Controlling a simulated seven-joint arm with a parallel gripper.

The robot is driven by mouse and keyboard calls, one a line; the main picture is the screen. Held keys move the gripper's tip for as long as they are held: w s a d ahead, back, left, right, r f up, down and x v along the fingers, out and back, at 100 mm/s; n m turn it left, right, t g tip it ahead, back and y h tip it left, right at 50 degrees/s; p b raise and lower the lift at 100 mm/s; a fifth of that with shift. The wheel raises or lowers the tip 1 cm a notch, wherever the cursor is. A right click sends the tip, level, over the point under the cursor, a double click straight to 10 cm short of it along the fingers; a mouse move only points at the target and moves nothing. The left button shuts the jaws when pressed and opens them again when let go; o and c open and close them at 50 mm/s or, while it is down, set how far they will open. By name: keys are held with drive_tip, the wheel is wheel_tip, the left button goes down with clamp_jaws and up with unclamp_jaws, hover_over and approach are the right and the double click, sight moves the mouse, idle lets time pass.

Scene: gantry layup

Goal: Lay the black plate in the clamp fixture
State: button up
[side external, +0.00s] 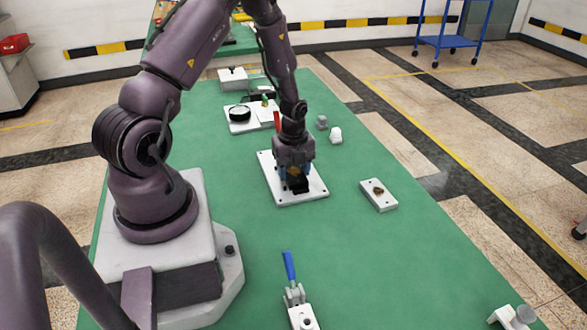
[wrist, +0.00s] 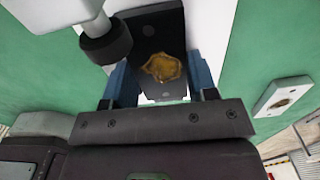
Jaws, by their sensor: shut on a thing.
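The black plate (wrist: 158,32) has a rough amber patch on its upper face. My gripper (wrist: 162,62) is shut on the black plate, with a blue finger along each side. In the side view, my gripper (side external: 295,178) is low over the white base (side external: 315,190) of a fixture, and the dark plate (side external: 299,186) shows beneath it. A grey clamp rod with a black tip (wrist: 106,42) overlaps the plate's left edge in the wrist view. A red handle (side external: 277,121) stands behind my gripper. Whether the plate touches the base is hidden.
A white block with a brown patch (side external: 378,194) lies to the right. A blue-handled toggle clamp (side external: 290,272) stands in front. A white plate with a black ring (side external: 239,113) and small grey and white pieces (side external: 335,135) are behind.

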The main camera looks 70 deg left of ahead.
sight(294, 172)
drive_tip(key=o, duration=1)
drive_tip(key=shift+f, duration=0.1)
wheel_tip(294, 172, up, 12)
drive_tip(key=r, duration=0.1)
drive_tip(key=d+r+n+t+y, duration=0.2)
drive_tip(key=d+r+n, duration=0.5)
drive_tip(key=d+r, duration=0.45)
drive_tip(key=s+d+r+n+t, duration=0.1)
drive_tip(key=s+d+r+n, duration=0.2)
drive_tip(key=s+d+r+n+t+h, duration=0.1)
drive_tip(key=s+d+r+n, duration=0.2)
drive_tip(key=n, duration=0.1)
drive_tip(key=s+d+r+n+t+h, duration=0.1)
drive_tip(key=s+d+r+n, duration=0.2)
drive_tip(key=n, duration=0.1)
drive_tip(key=shift+s+d+r+t, duration=0.1)
drive_tip(key=shift+s+r+t, duration=0.1)
drive_tip(key=shift+t, duration=0.1)
